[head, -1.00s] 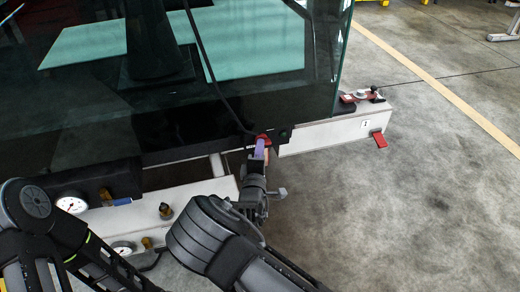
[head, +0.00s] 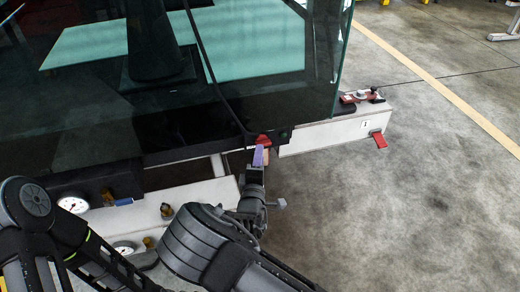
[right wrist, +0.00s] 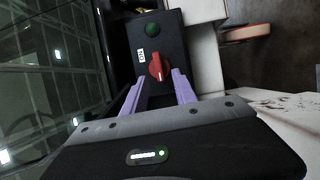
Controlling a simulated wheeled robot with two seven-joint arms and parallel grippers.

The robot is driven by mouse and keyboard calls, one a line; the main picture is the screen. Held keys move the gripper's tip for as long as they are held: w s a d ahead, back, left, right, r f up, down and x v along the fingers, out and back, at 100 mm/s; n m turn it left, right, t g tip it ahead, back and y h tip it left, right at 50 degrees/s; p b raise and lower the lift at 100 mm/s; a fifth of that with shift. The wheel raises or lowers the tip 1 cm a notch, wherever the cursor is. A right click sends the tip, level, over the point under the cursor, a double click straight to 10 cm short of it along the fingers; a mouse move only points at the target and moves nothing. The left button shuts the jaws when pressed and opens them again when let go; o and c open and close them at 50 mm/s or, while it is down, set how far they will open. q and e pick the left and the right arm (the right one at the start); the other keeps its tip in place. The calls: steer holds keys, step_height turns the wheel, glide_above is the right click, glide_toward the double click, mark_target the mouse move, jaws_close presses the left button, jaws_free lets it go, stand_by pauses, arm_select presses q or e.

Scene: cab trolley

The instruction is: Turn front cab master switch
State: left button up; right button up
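The red master switch knob (right wrist: 157,67) sits on a dark panel (right wrist: 172,40) with a green button (right wrist: 152,30) and a small white label. In the head view the knob (head: 262,139) shows at the cab's lower front corner. My right gripper (right wrist: 160,82) has its two purple fingers apart. The knob is at the fingertips, roughly between them; I cannot tell whether they touch it. In the head view the right gripper (head: 258,155) is just below the knob. My left arm is at the lower left; its gripper is not in view.
The cab's glass (head: 240,50) rises behind the switch. Gauges (head: 73,204) and brass fittings (head: 166,210) line the white ledge at left.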

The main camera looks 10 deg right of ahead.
steer(key=v, duration=0.4)
steer(key=shift+s+a+p, duration=0.1)
steer(key=shift+s+p, duration=0.1)
steer(key=shift+p, duration=0.15)
